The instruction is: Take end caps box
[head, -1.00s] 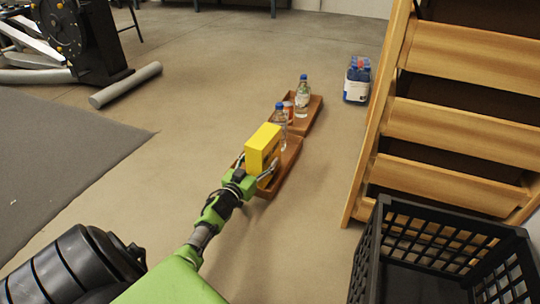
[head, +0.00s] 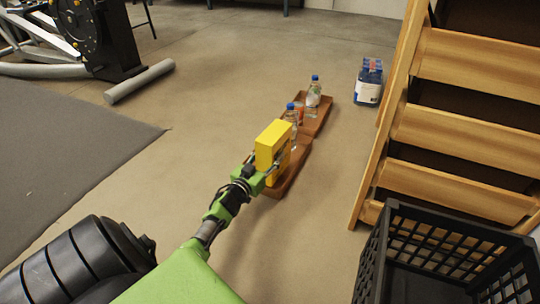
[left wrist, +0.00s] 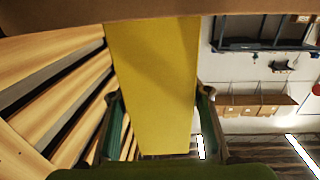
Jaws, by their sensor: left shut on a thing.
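The end caps box is a yellow upright box (head: 272,145) at the near tray (head: 291,178) on the floor, in the middle of the head view. My left gripper (head: 267,170) is shut on it from the near side. In the left wrist view the yellow box (left wrist: 152,85) fills the space between the two fingers. I cannot tell whether its bottom touches the tray. My right gripper is not in view.
Water bottles (head: 313,92) stand in the brown trays, one close behind the box. A bottle pack (head: 368,82) stands farther right. Wooden steps (head: 445,125) and a black crate (head: 448,245) are on the right. Floor left of the trays is clear.

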